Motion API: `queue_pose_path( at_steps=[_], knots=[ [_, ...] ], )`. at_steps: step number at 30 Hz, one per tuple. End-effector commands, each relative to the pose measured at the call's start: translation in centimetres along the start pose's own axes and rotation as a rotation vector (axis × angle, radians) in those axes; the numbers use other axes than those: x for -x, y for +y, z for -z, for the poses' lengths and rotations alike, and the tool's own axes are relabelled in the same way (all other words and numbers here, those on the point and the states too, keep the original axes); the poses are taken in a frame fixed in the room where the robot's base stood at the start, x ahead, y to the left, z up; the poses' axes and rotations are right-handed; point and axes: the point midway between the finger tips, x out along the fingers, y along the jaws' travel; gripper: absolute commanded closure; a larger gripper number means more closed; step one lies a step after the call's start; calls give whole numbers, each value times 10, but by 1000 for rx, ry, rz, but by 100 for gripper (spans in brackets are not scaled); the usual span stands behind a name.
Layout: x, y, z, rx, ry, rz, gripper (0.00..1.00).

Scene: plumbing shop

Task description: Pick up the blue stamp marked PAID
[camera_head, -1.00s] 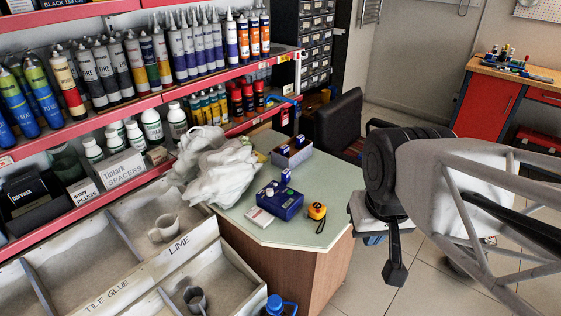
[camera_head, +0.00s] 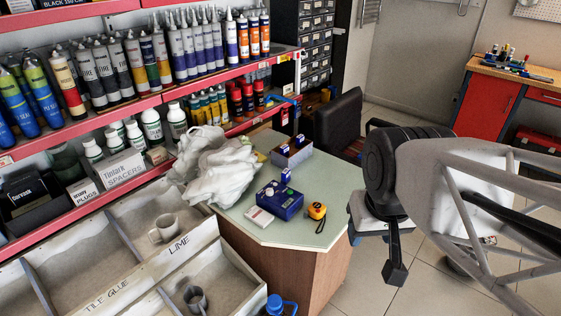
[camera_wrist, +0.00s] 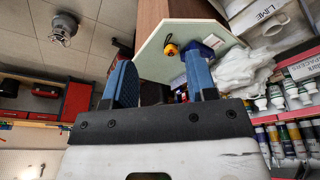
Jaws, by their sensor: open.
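Small blue stamps show in the head view.
Shelves of tubes and bottles line the left. The counter's right part is bare.

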Motion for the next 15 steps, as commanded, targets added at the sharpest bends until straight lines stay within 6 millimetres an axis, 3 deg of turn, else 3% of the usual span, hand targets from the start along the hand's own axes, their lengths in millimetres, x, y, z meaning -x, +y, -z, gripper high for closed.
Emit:
queue_pose_path(
  at_steps=[15],
  knots=[
    [0, 0, 9, -7, -3, 0, 40]
  ],
)
